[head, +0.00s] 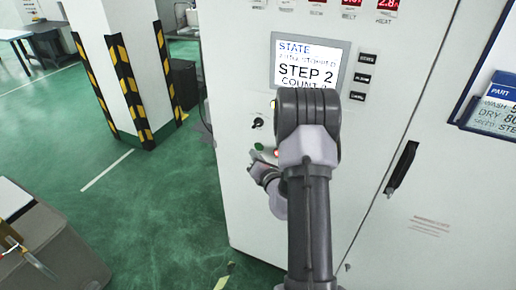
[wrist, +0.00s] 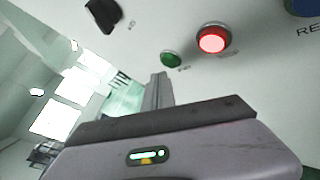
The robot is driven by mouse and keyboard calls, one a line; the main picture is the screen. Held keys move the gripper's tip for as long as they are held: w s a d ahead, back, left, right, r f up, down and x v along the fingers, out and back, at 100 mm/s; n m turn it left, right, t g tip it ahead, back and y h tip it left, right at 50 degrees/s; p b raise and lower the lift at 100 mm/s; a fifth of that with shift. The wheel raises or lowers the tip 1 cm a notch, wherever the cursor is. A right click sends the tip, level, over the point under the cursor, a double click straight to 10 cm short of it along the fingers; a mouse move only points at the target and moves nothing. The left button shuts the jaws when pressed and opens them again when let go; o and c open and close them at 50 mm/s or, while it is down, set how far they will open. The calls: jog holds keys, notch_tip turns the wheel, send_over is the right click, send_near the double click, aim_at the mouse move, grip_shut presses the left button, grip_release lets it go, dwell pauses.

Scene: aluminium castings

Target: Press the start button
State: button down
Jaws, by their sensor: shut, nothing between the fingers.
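A green button (head: 258,146) sits on the front of the white cabinet (head: 235,90), below its screen. It also shows in the wrist view (wrist: 171,59), unlit, with a small label too blurred to read. A lit red button (wrist: 212,40) is just to its right. My gripper (head: 256,166) is in front of the cabinet, just below the green button in the head view. In the wrist view the shut, empty fingers (wrist: 160,80) point up close beneath the green button, with no contact visible. My arm hides part of the panel in the head view.
A black knob (wrist: 102,15) is left of the green button, and a blue button (wrist: 303,7) is at the upper right. The screen (head: 308,65) reads STATE and STEP 2. A black door handle (head: 402,168) stands out to the right.

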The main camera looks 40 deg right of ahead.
jog(key=shift+d, duration=0.15)
jog(key=shift+w+d, duration=0.15)
jog(key=shift+d, duration=0.15)
